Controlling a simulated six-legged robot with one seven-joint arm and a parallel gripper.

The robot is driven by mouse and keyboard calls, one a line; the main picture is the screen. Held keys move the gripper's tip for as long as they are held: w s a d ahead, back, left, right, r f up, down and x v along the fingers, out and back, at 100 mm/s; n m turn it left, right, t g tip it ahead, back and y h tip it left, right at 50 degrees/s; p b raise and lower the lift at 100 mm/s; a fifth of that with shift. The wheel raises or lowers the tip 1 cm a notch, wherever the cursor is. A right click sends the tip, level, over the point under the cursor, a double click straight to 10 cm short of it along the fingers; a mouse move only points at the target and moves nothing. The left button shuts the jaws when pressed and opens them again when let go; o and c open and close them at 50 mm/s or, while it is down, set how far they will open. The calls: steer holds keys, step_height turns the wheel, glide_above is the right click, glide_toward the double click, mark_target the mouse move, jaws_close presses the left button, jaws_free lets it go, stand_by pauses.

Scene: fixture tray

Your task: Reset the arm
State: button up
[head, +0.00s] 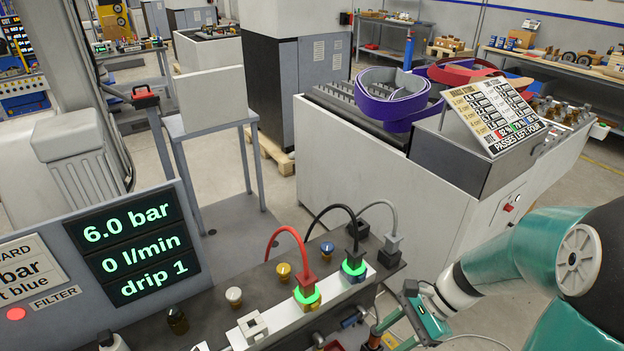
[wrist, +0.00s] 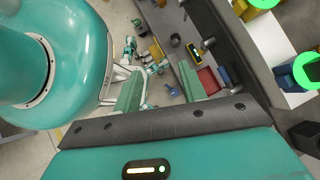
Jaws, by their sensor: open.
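My arm (head: 545,250), teal and white, reaches in from the right edge of the head view, bent down at its end. My gripper (head: 425,318) is low in that view, right of the dark bench with the fixture strip. In the wrist view, my gripper (wrist: 160,88) shows two green fingers standing apart with nothing between them. The white fixture strip (head: 330,295) bears connectors with glowing green rings. Green rings (wrist: 308,70) also show at the wrist view's right.
A display panel (head: 135,240) reading 6.0 bar, 0 l/min and drip 1 stands at the left. A large white machine (head: 380,180) with a sign (head: 495,112) and purple belt (head: 392,100) stands behind. Bins (wrist: 208,80) lie beneath my fingers.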

steer(key=s+r+n+t+h, duration=0.2)
steer(key=r+n+t+h, duration=0.1)
steer(key=r+n, duration=0.4)
steer(key=s+r+n+t+h, duration=0.2)
steer(key=r+n+t+h, duration=0.2)
steer(key=r+n, duration=0.3)
step_height(320, 180, up, 5)
steer(key=shift+s+a+f+n+h, duration=0.15)
steer(key=shift+s+a+n+h, duration=0.15)
steer(key=shift+s+a+h, duration=0.15)
steer(key=shift+d, duration=0.1)
stand_by(1.0)
steer(key=shift+c, duration=0.5)
steer(key=shift+s, duration=0.2)
